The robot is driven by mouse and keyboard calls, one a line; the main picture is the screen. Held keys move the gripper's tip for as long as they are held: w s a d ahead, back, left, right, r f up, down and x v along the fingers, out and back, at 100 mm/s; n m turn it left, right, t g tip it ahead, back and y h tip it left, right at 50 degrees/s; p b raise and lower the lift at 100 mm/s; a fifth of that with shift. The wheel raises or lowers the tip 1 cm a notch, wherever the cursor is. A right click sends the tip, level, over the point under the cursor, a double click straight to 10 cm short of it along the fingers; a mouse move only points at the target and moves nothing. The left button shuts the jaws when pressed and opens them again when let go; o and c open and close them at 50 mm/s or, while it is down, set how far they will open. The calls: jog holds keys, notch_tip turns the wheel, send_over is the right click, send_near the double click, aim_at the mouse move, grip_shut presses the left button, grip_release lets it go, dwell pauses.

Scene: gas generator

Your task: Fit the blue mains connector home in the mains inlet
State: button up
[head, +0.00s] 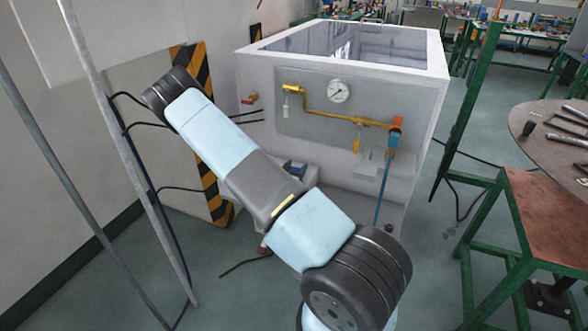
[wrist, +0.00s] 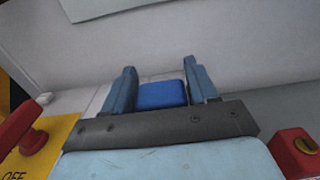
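In the wrist view the blue mains connector (wrist: 162,95) sits between the two blue-grey fingers of my gripper (wrist: 161,76). Both fingers appear to bear on its sides, so my gripper looks shut on it. The connector's far end is hidden by its own body. I cannot make out the mains inlet or whether the connector touches it. A pale wall and a light ledge lie beyond the fingertips. In the head view my arm crosses the middle and my gripper cannot be clearly told apart.
A yellow plate (wrist: 52,150) marked OFF with a red handle (wrist: 20,128) is at left; a red block (wrist: 296,152) is at right. The white generator cabinet (head: 412,95) carries a gauge (head: 337,92) and brass pipe. A green-legged bench (head: 545,215) stands right; a striped post (head: 209,180) stands left.

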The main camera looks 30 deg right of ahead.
jog(key=o, duration=0.3)
jog(key=v, duration=1.1)
jog(key=shift+s+a+r, duration=0.1)
jog(key=shift+s+a, duration=0.15)
jog(key=shift+a, duration=0.1)
jog(key=s+d+r+m+g+y, duration=0.1)
jog(key=s+r+m+g, duration=0.55)
jog(key=r+m, duration=0.35)
jog(key=s+d+r+m+g+y, duration=0.1)
jog(key=s+r+m+g, duration=0.5)
jog(key=r, duration=0.6)
jog(key=s+a+r+m+t+y, duration=0.3)
jog(key=s+a+r+y, duration=0.3)
jog(key=r, duration=0.3)
jog(key=s+a+r+m+t+y, duration=0.4)
jog(key=s+a+r+m+y, duration=0.2)
jog(key=s+a+r, duration=0.2)
notch_tip(320, 180, up, 2)
jog(key=shift+r, duration=0.15)
jog(key=shift+s, duration=0.15)
